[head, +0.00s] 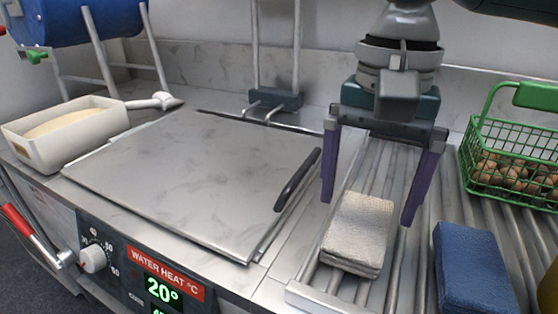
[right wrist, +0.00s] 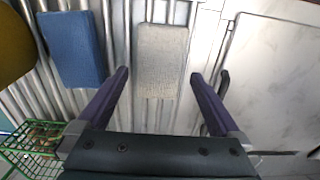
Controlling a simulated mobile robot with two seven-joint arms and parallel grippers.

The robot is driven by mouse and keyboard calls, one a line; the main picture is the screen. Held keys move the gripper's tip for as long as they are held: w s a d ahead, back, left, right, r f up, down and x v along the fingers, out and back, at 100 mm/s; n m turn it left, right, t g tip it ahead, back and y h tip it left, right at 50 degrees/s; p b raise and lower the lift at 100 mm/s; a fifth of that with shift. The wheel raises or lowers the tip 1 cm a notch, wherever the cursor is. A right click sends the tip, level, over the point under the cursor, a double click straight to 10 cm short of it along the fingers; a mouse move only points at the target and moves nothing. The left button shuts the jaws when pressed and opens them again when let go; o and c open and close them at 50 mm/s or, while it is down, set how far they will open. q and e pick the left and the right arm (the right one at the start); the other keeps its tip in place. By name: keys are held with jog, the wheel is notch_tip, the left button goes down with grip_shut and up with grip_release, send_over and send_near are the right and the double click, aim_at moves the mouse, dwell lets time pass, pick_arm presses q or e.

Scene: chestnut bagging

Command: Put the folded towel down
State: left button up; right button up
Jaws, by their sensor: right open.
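The folded towel (head: 358,236), beige and rough, lies on the ribbed metal drainboard near its front edge. It also shows in the right wrist view (right wrist: 162,60). My right gripper (head: 366,209) is open, with one purple finger on either side above the towel's back end. In the right wrist view the fingertips (right wrist: 159,72) stand apart from the towel, with clear gaps on both sides. Nothing is held between them. My left gripper is not in either view.
A blue folded cloth (head: 472,268) lies right of the towel. A green wire basket (head: 512,165) of chestnuts stands behind it. A metal lid (head: 200,180) with a dark handle covers the heater at left. A white tub (head: 68,138) stands far left. A yellow object (right wrist: 14,45) sits beyond the blue cloth.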

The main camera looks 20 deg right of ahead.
aim_at(361, 221)
notch_tip(361, 221, up, 9)
jog(key=p, duration=0.1)
jog(key=shift+p, duration=0.3)
